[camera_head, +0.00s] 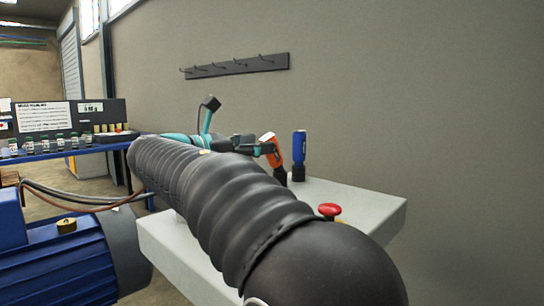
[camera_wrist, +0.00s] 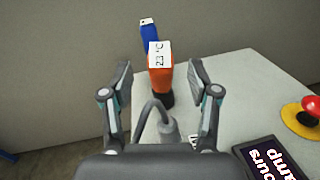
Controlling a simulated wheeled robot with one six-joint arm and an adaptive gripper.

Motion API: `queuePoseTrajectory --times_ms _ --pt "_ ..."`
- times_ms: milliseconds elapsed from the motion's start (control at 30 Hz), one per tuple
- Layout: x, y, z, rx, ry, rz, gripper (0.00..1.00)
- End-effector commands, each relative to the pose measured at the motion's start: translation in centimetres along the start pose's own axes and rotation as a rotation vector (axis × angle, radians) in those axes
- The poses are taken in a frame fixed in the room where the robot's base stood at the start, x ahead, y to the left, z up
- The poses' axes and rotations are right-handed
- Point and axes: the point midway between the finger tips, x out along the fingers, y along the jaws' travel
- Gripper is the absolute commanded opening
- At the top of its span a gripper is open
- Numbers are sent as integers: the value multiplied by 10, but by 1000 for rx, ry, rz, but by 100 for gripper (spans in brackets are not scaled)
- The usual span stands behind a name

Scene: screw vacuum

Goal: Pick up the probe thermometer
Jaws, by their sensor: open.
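An orange handheld device with a white display reading "23 °C" (camera_wrist: 160,77) stands on a dark foot on the pale table; I take it as the probe thermometer. It also shows in the head view (camera_head: 270,148), just past the end of my arm. My gripper (camera_wrist: 161,82) is open and empty, with one finger to each side of the orange device in the wrist view. I cannot tell whether the device is between the fingertips or beyond them. My arm hides part of the table in the head view.
A blue device (camera_head: 299,147) stands close behind the orange one. A red button on a yellow base (camera_wrist: 306,113) and a black panel with white letters (camera_wrist: 270,160) are at the right. A grey cabled part (camera_wrist: 168,132) shows below the fingers. A hook rail (camera_head: 235,66) hangs on the wall.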

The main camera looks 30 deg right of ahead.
Motion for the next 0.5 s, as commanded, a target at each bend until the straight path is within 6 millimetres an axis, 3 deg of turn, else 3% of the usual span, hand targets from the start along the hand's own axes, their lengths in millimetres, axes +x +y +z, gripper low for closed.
queuePoseTrajectory --times_ms 200,500 --pt "37 -1 -2 -4 1 -7 60" --pt "53 0 -1 -3 1 -1 60"
